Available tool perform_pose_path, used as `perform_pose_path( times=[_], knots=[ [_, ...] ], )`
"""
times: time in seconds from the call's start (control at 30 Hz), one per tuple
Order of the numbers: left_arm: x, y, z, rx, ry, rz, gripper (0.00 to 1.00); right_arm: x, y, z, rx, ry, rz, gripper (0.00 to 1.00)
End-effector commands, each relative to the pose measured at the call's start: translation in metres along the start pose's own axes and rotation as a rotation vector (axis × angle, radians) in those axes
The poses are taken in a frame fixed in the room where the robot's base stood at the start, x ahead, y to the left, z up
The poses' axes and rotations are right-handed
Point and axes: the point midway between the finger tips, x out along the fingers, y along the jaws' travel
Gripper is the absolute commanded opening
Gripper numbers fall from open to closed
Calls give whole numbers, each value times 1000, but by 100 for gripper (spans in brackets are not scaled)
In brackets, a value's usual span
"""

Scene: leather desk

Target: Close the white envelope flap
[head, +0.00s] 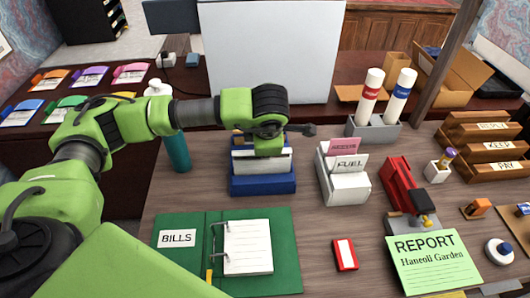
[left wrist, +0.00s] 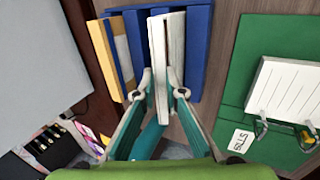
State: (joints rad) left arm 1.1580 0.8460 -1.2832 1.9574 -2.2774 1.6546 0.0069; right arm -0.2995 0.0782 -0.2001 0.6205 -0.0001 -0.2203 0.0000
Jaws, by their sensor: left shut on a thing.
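A thin white upright thing, perhaps the white envelope, stands at the blue holder (head: 262,184). In the left wrist view the white thing (left wrist: 167,48) lies between the fingertips of my left gripper (left wrist: 162,88), which is shut on it. In the head view my left gripper (head: 272,132) is above the holder, and its arm hides part of the holder and its contents. I cannot make out a flap. My right gripper is not in view.
A green BILLS binder (head: 285,250) lies in front of the holder. A teal bottle (head: 178,152) stands left of it, a white card box (head: 346,186) right. A red stapler-like tool (head: 400,185) stands farther right. The desk between binder and REPORT sheet (head: 432,265) holds only a small red box (head: 345,254).

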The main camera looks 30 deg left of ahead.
Motion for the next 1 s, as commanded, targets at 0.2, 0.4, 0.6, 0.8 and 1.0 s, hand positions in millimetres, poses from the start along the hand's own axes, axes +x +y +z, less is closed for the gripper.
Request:
perform_pose_path(
  times=[0.2,0.4,0.6,0.8,1.0],
  knots=[
    [1,-2,-1,2,3,-1,0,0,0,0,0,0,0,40],
    [1,-2,-1,3,3,-2,18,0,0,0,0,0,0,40],
    [1,-1,0,2,2,-1,28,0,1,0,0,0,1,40],
    [-1,-1,0,2,1,0,28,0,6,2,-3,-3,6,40],
    [-26,0,1,3,-3,3,28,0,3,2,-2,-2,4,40]
  ],
)
